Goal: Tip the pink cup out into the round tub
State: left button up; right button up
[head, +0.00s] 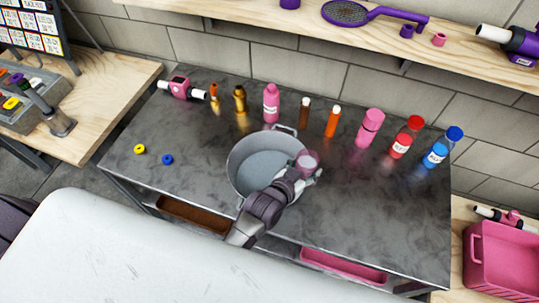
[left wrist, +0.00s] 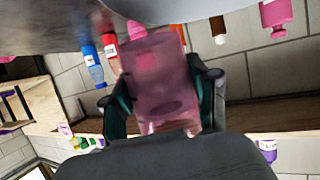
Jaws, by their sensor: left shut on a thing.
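The pink cup (head: 308,159) is translucent and is held at the right rim of the round tub. It also shows large in the left wrist view (left wrist: 155,90). The round tub (head: 240,178) is grey metal with side handles and stands on the dark metal table; its visible floor looks bare. My left gripper (head: 304,173) is shut on the cup, with one finger on each side of it in the left wrist view (left wrist: 163,88). I cannot tell the cup's exact tilt or its contents. My right gripper is out of view.
Several bottles stand along the table's back, including a pink bottle (head: 271,103), an orange bottle (head: 332,122) and a blue bottle (head: 434,155). A yellow ring (head: 140,149) and a blue ring (head: 167,159) lie at the left. The table's right front (head: 390,225) is clear.

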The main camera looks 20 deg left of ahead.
pick_arm(q)
jog(key=shift+s+d+f+p, duration=0.15)
jog(key=shift+d+p, duration=0.05)
jog(key=shift+d, duration=0.15)
jog(key=shift+s+d+f+p, duration=0.1)
jog(key=shift+s+d+p, duration=0.1)
jog(key=shift+d, duration=0.1)
jog(key=shift+d+f, duration=0.15)
